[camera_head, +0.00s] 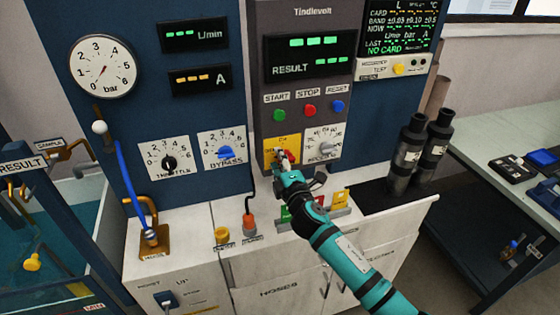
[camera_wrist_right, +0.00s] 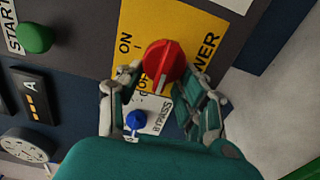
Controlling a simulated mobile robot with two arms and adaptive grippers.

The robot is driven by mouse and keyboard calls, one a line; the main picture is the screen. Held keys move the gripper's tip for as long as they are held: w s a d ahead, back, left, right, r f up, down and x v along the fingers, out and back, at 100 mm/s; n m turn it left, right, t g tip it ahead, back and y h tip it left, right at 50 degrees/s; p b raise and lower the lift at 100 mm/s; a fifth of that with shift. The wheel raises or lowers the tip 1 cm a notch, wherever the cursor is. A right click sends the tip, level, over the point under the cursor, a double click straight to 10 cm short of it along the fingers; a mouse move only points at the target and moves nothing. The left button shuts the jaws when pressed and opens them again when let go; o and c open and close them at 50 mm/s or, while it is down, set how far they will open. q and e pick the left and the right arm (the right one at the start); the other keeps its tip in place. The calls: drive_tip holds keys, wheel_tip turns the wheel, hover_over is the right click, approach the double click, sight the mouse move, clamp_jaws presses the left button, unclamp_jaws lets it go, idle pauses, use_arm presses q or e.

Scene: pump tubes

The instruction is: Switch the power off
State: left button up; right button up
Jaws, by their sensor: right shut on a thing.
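The red power knob (camera_wrist_right: 165,62) sits on a yellow plate (camera_wrist_right: 190,22) marked "ON" and "POWER" in the right wrist view. In the head view the yellow plate (camera_head: 270,146) is on the grey panel below the start button, and the red knob (camera_head: 292,155) shows partly behind my gripper. My right gripper (camera_head: 282,158) is at the knob; in the wrist view its fingers (camera_wrist_right: 163,88) stand either side of the knob's lower part, shut on it. A pale line on the knob points down and left. The lettering below the knob is partly hidden. My left gripper is not in view.
Green start (camera_head: 280,114), red stop (camera_head: 310,109) and blue reset (camera_head: 337,106) buttons sit above the plate. A pale dial (camera_head: 324,142) is just right of it. A blue bypass knob (camera_head: 224,152) is left. Dark cylinders (camera_head: 406,155) stand right.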

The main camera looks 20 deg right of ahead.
drive_tip(key=shift+r, duration=0.2)
drive_tip(key=o, duration=0.9)
drive_tip(key=shift+o, duration=1.4)
drive_tip(key=shift+f, duration=0.1)
drive_tip(key=shift+s, duration=0.1)
drive_tip(key=s, duration=1.1)
drive_tip(key=shift+s+d, duration=0.2)
drive_tip(key=shift+s, duration=0.2)
